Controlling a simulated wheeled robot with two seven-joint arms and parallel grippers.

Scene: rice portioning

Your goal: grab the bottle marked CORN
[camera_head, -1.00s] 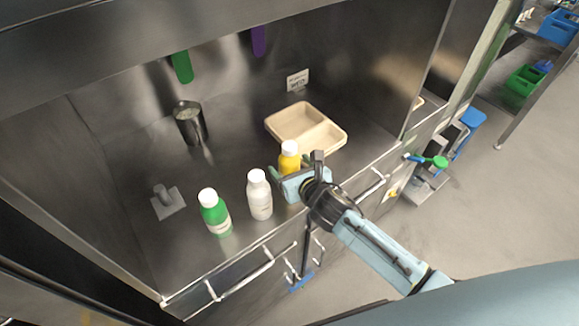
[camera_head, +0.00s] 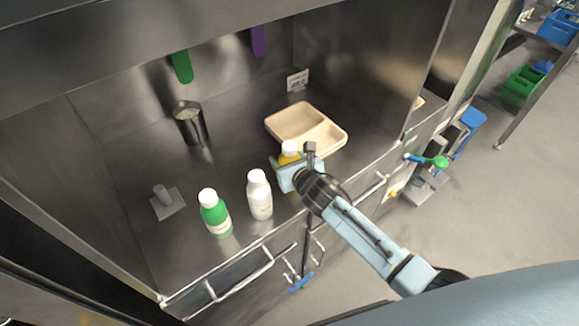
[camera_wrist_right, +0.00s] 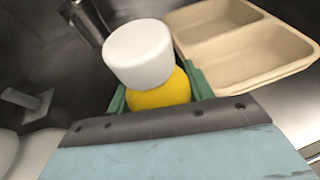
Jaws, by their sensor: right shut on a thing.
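The yellow bottle with a white cap (camera_head: 289,149) stands upright at the right end of a row of bottles; its label is hidden, so I cannot read CORN on it. My right gripper (camera_head: 285,165) is shut on this bottle. In the right wrist view the yellow bottle (camera_wrist_right: 160,90) sits between the green fingers of the right gripper (camera_wrist_right: 160,92), its white cap toward the camera. A white bottle (camera_head: 260,196) and a green bottle (camera_head: 215,214) stand to its left, their labels too small to read. My left gripper is not in view.
A beige divided tray (camera_head: 340,137) lies just behind the yellow bottle. A metal cup (camera_head: 190,124) stands at the back left, and a small grey stand (camera_head: 167,202) at the left. A small sign (camera_head: 297,81) is at the back wall. The counter's middle is clear.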

